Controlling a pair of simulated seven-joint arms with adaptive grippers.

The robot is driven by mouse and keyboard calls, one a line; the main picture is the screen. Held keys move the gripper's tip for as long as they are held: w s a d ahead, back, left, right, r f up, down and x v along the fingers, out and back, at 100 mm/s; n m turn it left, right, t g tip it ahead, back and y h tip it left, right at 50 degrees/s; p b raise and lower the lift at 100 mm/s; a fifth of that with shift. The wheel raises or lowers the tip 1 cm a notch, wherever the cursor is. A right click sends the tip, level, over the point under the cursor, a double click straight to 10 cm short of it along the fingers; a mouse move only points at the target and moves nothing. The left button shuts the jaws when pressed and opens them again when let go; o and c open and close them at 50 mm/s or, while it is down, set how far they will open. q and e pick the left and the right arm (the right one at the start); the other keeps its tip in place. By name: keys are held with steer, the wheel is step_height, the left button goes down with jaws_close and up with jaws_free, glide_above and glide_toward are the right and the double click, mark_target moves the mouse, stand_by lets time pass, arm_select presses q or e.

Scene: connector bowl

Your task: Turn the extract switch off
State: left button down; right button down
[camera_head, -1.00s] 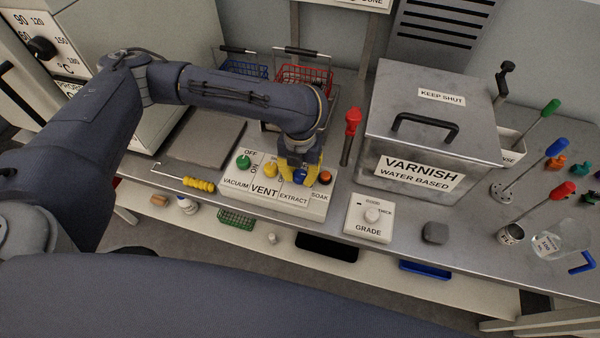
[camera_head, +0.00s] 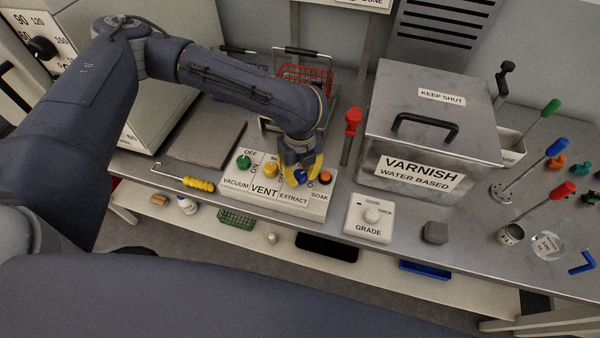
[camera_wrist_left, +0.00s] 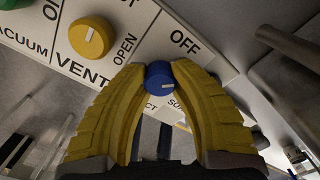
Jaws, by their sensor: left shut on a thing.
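The extract switch is a blue knob (camera_head: 300,176) on the white panel (camera_head: 235,199), above the word EXTRACT. My left gripper (camera_head: 301,178) has its yellow fingers at the panel, around the knob. In the left wrist view the blue knob (camera_wrist_left: 159,77) sits between the two yellow fingertips (camera_wrist_left: 160,76), which are shut on its sides. A short white mark shows on the knob's face. An OFF label (camera_wrist_left: 185,41) is printed beyond it. The fingers hide part of the EXTRACT label there. My right gripper is not in view.
On the same panel are a green knob (camera_head: 243,162), a yellow knob (camera_head: 270,170) and an orange knob (camera_head: 325,178). A red-handled lever (camera_head: 352,122) stands just right, before the varnish tank (camera_head: 430,120). A yellow-handled tool (camera_head: 199,184) lies left of the panel.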

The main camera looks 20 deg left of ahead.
mark_target(300, 173)
arm_select(q)
steer(key=n, duration=0.5)
steer(key=shift+n, duration=2.1)
steer(key=c, duration=1.3)
jaws_free()
steer(key=shift+o, duration=0.2)
step_height(300, 173, up, 12)
